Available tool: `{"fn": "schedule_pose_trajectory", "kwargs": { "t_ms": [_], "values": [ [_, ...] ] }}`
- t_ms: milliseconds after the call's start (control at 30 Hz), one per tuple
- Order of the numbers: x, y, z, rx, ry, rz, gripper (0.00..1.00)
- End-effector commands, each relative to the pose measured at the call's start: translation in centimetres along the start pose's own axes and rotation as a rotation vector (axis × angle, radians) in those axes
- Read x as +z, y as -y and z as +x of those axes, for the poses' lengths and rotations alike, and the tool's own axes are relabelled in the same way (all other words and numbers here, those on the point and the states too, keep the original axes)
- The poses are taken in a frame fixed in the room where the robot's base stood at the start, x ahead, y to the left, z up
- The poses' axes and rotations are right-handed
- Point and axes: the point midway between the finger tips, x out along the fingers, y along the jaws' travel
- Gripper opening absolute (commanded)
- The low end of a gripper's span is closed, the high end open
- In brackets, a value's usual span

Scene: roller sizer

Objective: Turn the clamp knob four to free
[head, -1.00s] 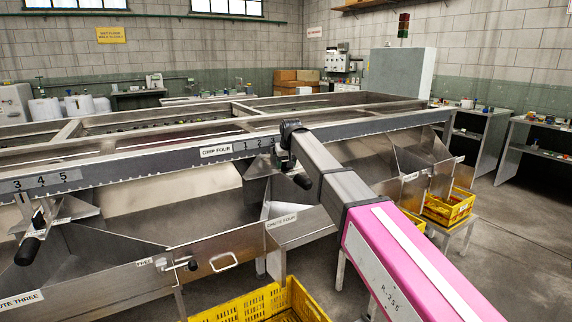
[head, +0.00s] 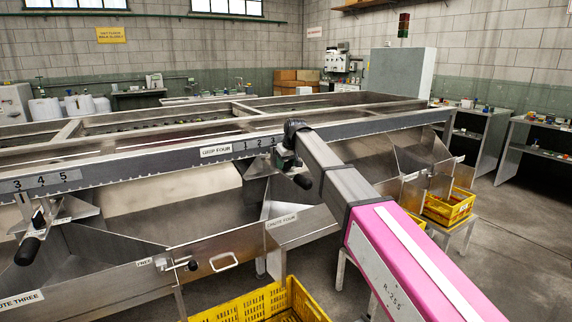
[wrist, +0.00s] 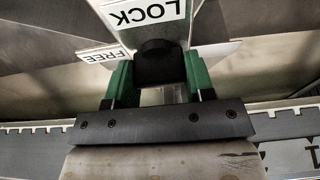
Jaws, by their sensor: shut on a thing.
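My gripper (wrist: 157,84) has two green fingers, one on each side of a dark, round-topped knob (wrist: 158,62), and is shut on it. A white LOCK label (wrist: 145,12) sits just beyond the knob, and a FREE label (wrist: 105,55) is to its left; both read upside down in the wrist view. There the knob is hidden by my arm and gripper. A black handle (head: 303,181) sticks out just below.
The long metal sizer rail (head: 130,165) crosses the view. Below it are metal chutes, with a CHUTE FOUR label (head: 282,221). Another clamp handle (head: 28,250) hangs at left. Yellow crates stand below (head: 250,305) and at right (head: 448,208). Open floor lies at right.

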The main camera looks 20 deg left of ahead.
Motion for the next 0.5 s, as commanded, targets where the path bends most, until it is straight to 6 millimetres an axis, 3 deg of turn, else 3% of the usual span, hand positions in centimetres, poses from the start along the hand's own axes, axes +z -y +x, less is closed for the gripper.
{"fn": "schedule_pose_trajectory", "kwargs": {
  "t_ms": [33, 100, 500],
  "values": [
    [-0.03, 0.02, -0.02, -0.001, -0.001, -0.002, 0.55],
    [-0.03, 0.01, -0.02, 0.0, -0.001, -0.001, 0.74],
    [0.0, 0.0, -0.82, 0.001, -0.001, 0.0, 0.74]
  ]
}}
